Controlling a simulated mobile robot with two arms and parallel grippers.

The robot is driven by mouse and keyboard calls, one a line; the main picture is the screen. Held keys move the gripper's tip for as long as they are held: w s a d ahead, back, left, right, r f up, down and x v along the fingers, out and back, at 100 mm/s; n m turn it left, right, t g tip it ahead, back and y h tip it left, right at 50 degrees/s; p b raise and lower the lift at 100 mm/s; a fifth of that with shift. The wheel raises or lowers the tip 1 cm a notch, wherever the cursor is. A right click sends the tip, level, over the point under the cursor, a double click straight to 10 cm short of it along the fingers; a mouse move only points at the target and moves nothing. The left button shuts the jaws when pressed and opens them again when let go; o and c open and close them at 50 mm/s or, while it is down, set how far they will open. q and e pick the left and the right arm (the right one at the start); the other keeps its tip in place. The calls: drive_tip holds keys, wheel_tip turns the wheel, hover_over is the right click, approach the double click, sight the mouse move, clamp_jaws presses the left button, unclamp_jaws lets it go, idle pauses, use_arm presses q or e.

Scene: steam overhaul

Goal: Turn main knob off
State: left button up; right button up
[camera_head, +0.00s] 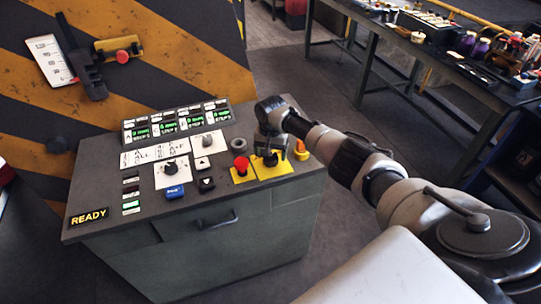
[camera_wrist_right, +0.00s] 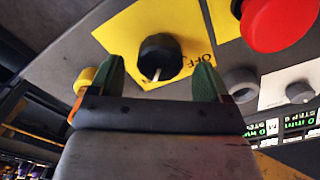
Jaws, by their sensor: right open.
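The main knob (camera_wrist_right: 160,55) is black and round with a pale pointer mark, on a yellow plate (camera_wrist_right: 120,35) printed "OFF". In the wrist view its pointer faces the lower edge of the plate, to the left of the lettering. In the head view the yellow plate (camera_head: 278,172) is at the right end of the console, and my gripper partly covers the knob. My right gripper (camera_wrist_right: 159,76) is open, its two green-lined fingers on either side of the knob. I cannot tell whether they touch it. My left gripper is not in view.
A red button (camera_head: 241,165) sits on a yellow plate left of the knob. An orange knob (camera_head: 301,150) is to its right. Other switches, green displays and a lit "READY" sign (camera_head: 89,216) cover the console (camera_head: 225,250). A cluttered workbench (camera_head: 400,50) stands behind right.

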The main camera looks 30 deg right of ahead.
drive_tip(key=shift+f, duration=1.15)
drive_tip(key=shift+c, duration=0.9)
drive_tip(key=c, duration=0.8)
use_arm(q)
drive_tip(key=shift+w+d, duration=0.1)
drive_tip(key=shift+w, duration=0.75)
use_arm(e)
drive_tip(key=shift+o, duration=0.2)
